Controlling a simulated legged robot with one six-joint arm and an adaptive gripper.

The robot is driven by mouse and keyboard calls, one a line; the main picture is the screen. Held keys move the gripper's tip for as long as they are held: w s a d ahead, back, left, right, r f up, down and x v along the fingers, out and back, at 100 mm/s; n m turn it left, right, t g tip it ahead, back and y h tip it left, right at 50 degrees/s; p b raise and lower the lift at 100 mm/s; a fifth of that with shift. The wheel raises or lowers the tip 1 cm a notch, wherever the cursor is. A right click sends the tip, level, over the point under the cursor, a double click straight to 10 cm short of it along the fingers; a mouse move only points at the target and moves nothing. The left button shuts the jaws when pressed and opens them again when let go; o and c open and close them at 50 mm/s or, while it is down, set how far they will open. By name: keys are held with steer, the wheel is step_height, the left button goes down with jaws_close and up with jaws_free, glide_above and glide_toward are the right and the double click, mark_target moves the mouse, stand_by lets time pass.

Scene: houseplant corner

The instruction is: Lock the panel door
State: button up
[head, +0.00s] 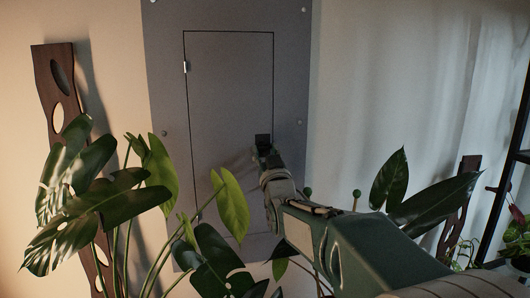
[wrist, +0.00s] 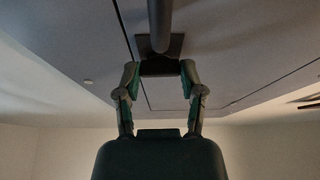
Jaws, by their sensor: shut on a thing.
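The grey panel door (head: 225,85) sits flush in its grey surround on the wall, with a thin dark outline and a small pale hinge on its left edge. A dark latch (head: 263,139) is at the door's right edge. My gripper (head: 265,153) reaches it from the lower right. In the wrist view, the two fingers of my gripper (wrist: 159,70) are on either side of a dark part of the latch (wrist: 174,44), shut on it. A round grey bar (wrist: 159,20) stands out there. My gripper hides part of the latch in the head view.
Broad-leaved plants (head: 95,190) stand in front at the left, with upright leaves (head: 233,205) close to my arm. Another plant (head: 420,195) is at the right. A carved wooden board (head: 52,75) leans at the left, and a dark shelf frame (head: 510,150) is at the far right.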

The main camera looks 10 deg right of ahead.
steer(key=n+y, duration=0.1)
steer(key=n, duration=0.2)
steer(key=n+y, duration=0.2)
steer(key=n, duration=0.1)
steer(key=shift+d+r+n+g, duration=0.15)
steer(key=shift+n+g, duration=0.25)
steer(key=n+y, duration=0.1)
steer(key=n, duration=0.2)
steer(key=n+g+y, duration=0.1)
steer(key=n, duration=0.2)
steer(key=shift+g+y, duration=0.3)
steer(key=shift+y, duration=0.1)
steer(key=n+g, duration=0.1)
steer(key=n, duration=0.4)
steer(key=shift+r+g+y, duration=0.1)
steer(key=shift+g+y, duration=0.3)
steer(key=shift+n+g, duration=0.8)
steer(key=shift+n, duration=1.1)
steer(key=o, duration=1.2)
steer(key=shift+f, duration=0.2)
steer(key=shift+c, duration=0.2)
steer(key=shift+r, duration=0.1)
